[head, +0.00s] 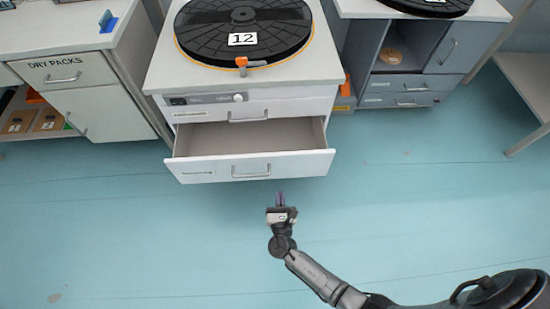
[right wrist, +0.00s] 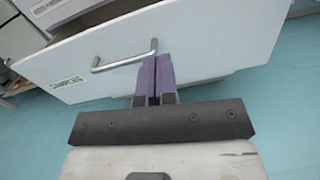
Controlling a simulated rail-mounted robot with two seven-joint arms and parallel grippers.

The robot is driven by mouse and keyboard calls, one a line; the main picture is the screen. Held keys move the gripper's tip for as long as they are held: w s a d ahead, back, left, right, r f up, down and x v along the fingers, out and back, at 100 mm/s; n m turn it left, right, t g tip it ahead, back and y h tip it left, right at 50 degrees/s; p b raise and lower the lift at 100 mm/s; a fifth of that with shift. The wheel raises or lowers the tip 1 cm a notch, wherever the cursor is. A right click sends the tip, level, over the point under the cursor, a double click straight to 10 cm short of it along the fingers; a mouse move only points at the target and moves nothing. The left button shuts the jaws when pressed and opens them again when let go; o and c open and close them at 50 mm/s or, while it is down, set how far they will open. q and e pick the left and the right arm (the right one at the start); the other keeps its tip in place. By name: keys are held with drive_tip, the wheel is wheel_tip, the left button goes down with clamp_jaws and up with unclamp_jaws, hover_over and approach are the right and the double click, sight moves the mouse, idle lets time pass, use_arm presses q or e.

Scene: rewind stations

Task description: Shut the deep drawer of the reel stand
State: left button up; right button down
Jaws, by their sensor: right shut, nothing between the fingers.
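The reel stand (head: 160,75) is a white cabinet with a black reel marked 12 on top. Its deep drawer (head: 200,168) is pulled out and looks empty inside. A metal bar handle (head: 251,171) is on the drawer front, and a small label is left of it. My right gripper (head: 280,196) is just in front of and below the drawer front, slightly right of the handle. In the right wrist view its purple fingers (right wrist: 157,75) are shut together, empty, near the right end of the handle (right wrist: 124,60). I cannot tell if they touch the front.
A shallower drawer (head: 290,108) above is shut. A cabinet marked DRY PACKS (head: 75,75) stands at the left, and a grey cabinet (head: 410,100) with an open compartment at the right. The blue-green floor (head: 130,240) in front is clear.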

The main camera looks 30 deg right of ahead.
drive_tip(key=n, duration=0.1)
drive_tip(key=b, duration=0.4)
approach(276, 157)
drive_tip(key=shift+n, duration=0.3)
drive_tip(key=x, duration=0.6)
drive_tip(key=shift+w+f, duration=0.1)
drive_tip(key=shift+f, duration=0.1)
drive_tip(key=shift+w+d+b, duration=0.2)
drive_tip(key=shift+w+b, duration=0.15)
drive_tip(key=shift+w, duration=0.1)
use_arm(q)
drive_tip(key=f, duration=0.5)
drive_tip(key=shift+s+a, duration=0.1)
drive_tip(key=shift+s, duration=0.15)
use_arm(e)
drive_tip(key=shift+w+d+r, duration=0.1)
drive_tip(key=shift+w, duration=0.1)
